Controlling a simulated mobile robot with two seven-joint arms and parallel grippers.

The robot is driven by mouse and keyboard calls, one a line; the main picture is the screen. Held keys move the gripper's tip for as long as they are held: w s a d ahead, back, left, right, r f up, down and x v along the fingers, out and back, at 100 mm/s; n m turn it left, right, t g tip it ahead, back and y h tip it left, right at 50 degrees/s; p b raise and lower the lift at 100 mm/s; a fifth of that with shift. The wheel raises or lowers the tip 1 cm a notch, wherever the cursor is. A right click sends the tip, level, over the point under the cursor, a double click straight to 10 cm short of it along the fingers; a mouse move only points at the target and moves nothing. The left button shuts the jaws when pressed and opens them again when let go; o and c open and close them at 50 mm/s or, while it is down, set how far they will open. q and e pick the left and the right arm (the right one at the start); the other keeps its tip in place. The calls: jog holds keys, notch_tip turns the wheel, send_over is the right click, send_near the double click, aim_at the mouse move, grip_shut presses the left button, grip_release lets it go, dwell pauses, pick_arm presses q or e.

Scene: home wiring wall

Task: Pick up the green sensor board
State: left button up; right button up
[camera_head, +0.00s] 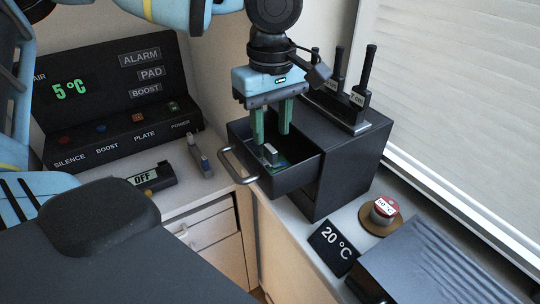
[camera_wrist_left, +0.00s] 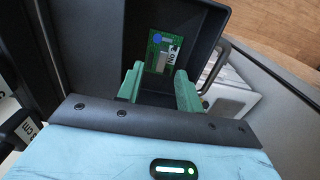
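The green sensor board (camera_head: 279,164) lies in the open drawer (camera_head: 292,181) of a dark cabinet. In the left wrist view the board (camera_wrist_left: 155,62) shows a blue round part, a silver block and an "ON" label. My left gripper (camera_head: 271,138) points down over the drawer with its green fingers apart and nothing between them. In the left wrist view the fingertips (camera_wrist_left: 159,72) are on either side of the board's near end, apparently still above it. I cannot tell the exact height gap. My right gripper is not in view.
The drawer's walls and its bar handle (camera_head: 233,163) are close to the fingers. A rack with tall dark rods (camera_head: 360,92) stands on the cabinet (camera_head: 352,165). A "20 °C" sign (camera_head: 334,246) and a red-topped jar (camera_head: 384,209) stand to the right. A control panel (camera_head: 115,95) is at left.

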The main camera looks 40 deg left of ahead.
aim_at(271, 148)
pick_arm(q)
notch_tip(271, 148, down, 4)
jog(key=shift+s+f, duration=0.1)
jog(key=shift+s, duration=0.05)
grip_shut()
dwell(0.3)
